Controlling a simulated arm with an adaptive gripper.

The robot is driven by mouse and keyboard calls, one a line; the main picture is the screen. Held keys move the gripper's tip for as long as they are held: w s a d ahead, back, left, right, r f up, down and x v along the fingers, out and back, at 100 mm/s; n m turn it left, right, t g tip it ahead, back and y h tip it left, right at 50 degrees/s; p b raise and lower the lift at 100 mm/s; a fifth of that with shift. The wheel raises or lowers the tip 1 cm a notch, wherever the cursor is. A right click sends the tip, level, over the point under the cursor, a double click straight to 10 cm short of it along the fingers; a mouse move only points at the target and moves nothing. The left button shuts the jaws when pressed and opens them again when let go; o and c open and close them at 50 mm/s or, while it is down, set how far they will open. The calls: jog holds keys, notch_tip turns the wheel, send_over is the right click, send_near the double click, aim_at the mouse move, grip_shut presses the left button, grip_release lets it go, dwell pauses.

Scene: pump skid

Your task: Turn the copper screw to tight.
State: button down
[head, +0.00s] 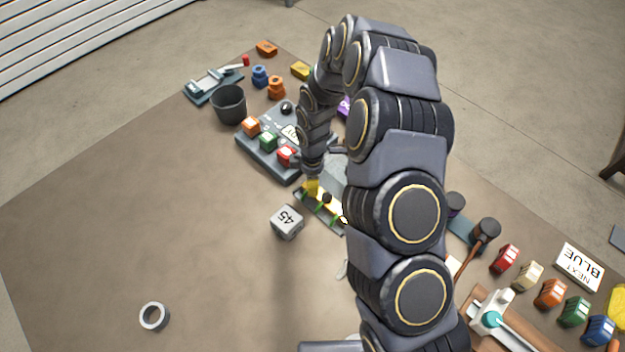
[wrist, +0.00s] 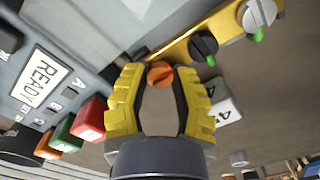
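The copper screw (wrist: 160,74) is a round slotted head at the left end of a yellow strip (wrist: 181,46). A black screw (wrist: 203,46) and a silver screw (wrist: 258,14) stand farther along the strip, each with a green mark beside it. My gripper (wrist: 161,78) has its two yellow-padded fingertips on either side of the copper head, and they appear to press on it. The screw's slot looks slanted; any mark beside it is hidden. In the head view my gripper (head: 311,187) reaches down to the strip's near left end, hiding the copper screw.
A grey panel (wrist: 75,70) with a READY display and orange, green and red buttons lies close left of my gripper. A grey cube (head: 287,222) marked 45 stands just in front of the strip. A grey ring (head: 154,317) lies on the otherwise bare table front.

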jog(key=shift+m, duration=0.3)
jog(key=m, duration=0.3)
jog(key=shift+m, duration=0.4)
jog(key=m, duration=0.3)
jog(key=shift+m, duration=0.3)
jog(key=m, duration=0.4)
jog(key=shift+m, duration=2.2)
jog(key=c, duration=0.8)
grip_release()
